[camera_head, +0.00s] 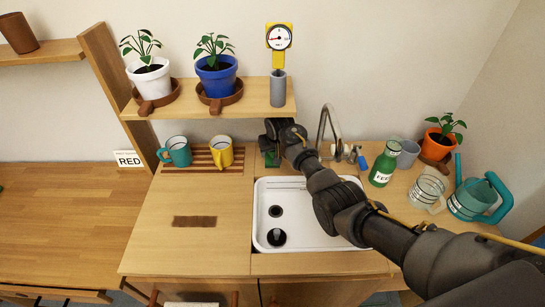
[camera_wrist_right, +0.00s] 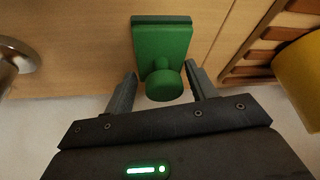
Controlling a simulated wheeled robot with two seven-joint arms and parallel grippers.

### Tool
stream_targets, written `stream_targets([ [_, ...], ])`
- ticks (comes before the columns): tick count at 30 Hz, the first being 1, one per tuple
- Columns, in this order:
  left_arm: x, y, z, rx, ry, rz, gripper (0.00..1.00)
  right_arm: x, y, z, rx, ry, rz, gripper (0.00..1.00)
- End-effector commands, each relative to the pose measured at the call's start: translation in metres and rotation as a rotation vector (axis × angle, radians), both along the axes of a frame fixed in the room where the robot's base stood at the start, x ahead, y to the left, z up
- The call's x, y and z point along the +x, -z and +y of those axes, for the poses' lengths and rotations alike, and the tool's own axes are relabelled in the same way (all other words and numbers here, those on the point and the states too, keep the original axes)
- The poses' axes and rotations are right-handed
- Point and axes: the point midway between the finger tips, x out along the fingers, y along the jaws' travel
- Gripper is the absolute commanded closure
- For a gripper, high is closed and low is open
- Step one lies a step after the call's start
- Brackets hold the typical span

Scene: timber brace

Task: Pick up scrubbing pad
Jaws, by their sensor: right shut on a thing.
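The scrubbing pad is a green block with a round knob handle; in the right wrist view the pad (camera_wrist_right: 162,42) lies ahead of the fingers. My right gripper (camera_wrist_right: 164,88) has its two fingers on either side of the knob and is shut on it. In the head view, my right gripper (camera_head: 272,148) is behind the sink, and a bit of the green pad (camera_head: 271,159) shows under it. The pad seems to be at the counter surface; I cannot tell whether it touches. My left gripper is not in view.
The yellow mug (camera_head: 221,154) stands on a slatted rack just left of my right gripper. The sink (camera_head: 293,240) and faucet (camera_head: 328,125) are to its right. A green bottle (camera_head: 384,165) stands further right. The shelf (camera_head: 205,103) hangs above.

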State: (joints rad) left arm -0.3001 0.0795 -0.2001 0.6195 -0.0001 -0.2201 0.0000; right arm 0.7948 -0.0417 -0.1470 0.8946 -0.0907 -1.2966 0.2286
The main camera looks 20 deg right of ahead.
Motion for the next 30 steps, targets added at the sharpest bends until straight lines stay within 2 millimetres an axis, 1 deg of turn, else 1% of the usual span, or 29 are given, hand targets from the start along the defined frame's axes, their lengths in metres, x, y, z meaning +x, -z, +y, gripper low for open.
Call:
stream_targets([
  [5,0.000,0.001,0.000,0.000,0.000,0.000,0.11,0.000,-0.001,0.000,0.000,0.000,-0.001,0.67],
  [9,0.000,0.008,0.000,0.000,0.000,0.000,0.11,0.001,-0.004,0.000,0.000,0.000,-0.002,0.67],
  [14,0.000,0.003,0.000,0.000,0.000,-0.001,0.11,-0.012,-0.006,0.004,-0.001,-0.001,-0.001,0.67],
  [20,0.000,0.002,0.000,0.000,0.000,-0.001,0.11,-0.040,-0.005,0.010,0.000,-0.001,-0.001,0.68],
  [30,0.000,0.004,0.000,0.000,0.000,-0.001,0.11,-0.097,-0.005,0.024,-0.001,-0.001,-0.001,0.68],
])
